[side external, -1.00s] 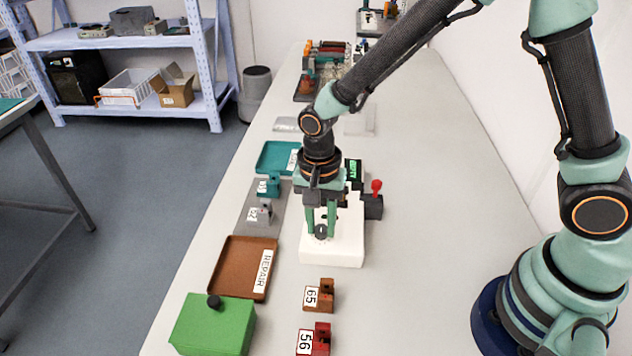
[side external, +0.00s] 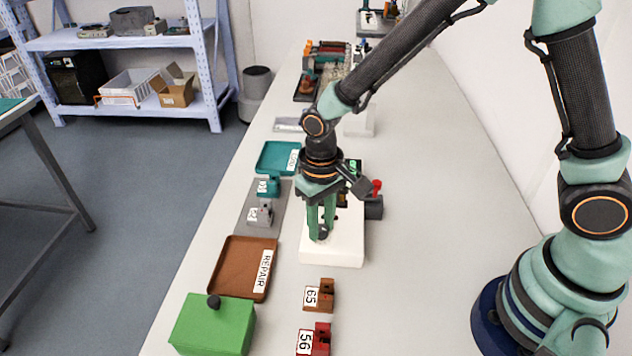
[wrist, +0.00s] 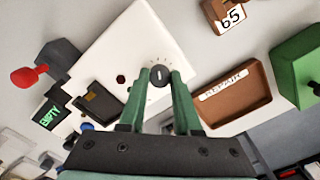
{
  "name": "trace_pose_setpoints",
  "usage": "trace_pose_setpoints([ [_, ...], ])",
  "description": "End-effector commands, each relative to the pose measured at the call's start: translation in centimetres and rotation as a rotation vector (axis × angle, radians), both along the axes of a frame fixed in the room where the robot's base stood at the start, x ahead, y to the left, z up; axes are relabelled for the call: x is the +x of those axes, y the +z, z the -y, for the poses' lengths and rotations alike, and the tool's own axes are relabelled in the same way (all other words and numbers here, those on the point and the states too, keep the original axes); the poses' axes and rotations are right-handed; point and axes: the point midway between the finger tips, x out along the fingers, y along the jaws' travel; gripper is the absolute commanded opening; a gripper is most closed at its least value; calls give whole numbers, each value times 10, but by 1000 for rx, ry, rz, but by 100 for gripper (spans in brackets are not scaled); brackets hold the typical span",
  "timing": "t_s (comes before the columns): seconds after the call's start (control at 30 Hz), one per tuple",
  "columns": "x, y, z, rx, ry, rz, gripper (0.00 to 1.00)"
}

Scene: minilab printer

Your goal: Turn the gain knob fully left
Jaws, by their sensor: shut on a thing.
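The gain knob is a small round black dial (wrist: 160,75) with a pale pointer line, set in a ring of tick marks on the white device (wrist: 125,45). In the side view the knob (side external: 322,232) shows at the lower left of the white device (side external: 335,249), partly hidden by my fingers. My gripper (wrist: 163,78) has its two green fingers one on each side of the knob, shut on it. In the side view my gripper (side external: 320,226) points down onto the device's top. No label for the knob can be read.
The device has a green-lit display (wrist: 47,117) and a red-knobbed lever (wrist: 24,76) on its side. A brown REPAIR tray (side external: 236,282), a green box (side external: 213,325), a brown block marked 65 (side external: 326,295) and a red block marked 56 (side external: 321,340) stand nearby. Bare table lies to the right.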

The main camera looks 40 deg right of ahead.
Motion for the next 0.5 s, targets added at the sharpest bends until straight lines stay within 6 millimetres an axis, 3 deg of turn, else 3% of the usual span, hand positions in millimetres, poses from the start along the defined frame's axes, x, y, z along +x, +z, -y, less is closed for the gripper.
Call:
trace_pose_setpoints([
  [0.5, -1, 0, -3, 7, 448, 14, 0],
])
